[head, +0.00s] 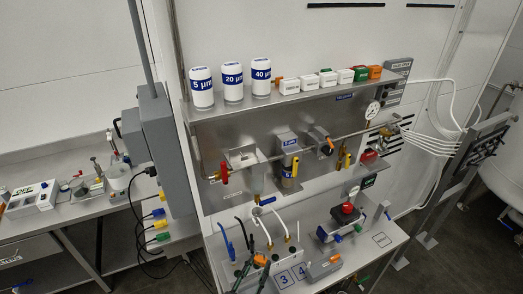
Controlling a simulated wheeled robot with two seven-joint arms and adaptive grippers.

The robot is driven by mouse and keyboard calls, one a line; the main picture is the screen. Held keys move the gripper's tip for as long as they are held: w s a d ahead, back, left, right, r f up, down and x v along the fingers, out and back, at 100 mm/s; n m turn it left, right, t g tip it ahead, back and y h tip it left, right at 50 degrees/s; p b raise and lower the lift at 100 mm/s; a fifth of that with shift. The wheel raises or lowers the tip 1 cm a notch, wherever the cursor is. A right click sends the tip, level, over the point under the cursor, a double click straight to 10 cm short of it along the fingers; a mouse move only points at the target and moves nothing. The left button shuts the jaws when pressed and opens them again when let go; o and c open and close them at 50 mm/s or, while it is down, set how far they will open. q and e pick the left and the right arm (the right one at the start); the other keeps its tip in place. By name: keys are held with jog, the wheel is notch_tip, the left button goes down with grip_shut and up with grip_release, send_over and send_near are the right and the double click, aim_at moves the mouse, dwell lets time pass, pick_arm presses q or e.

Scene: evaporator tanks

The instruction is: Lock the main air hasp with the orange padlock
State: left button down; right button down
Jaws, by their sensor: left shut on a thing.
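I cannot make out either of my grippers in the head view. A steel air panel (222,135) stands in the middle, with a pipe running across it. A red handle (225,172) sits at the left of the pipe, and a yellow part (346,160) hangs farther right. I cannot tell which part is the main air hasp. A small orange part (327,142) shows beside a black knob on the panel. It is too small to tell whether it is the orange padlock. Other small orange blocks (375,72) stand on the shelf above.
The shelf (300,97) bears white canisters (202,90) and small coloured blocks. Below, a bench (380,262) holds hoses, a red-topped device (346,210) and a grey wedge (323,268). A grey cabinet (158,135) juts out at left. White tubes (438,130) run to the right.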

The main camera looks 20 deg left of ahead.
notch_tip(320, 180, up, 17)
jog(key=w+p, duration=0.1)
jog(key=p, duration=1.4)
jog(key=shift+w+r, duration=0.2)
jog(key=shift+w, duration=0.05)
jog(key=shift+a, duration=0.1)
jog(key=shift+d, duration=0.25)
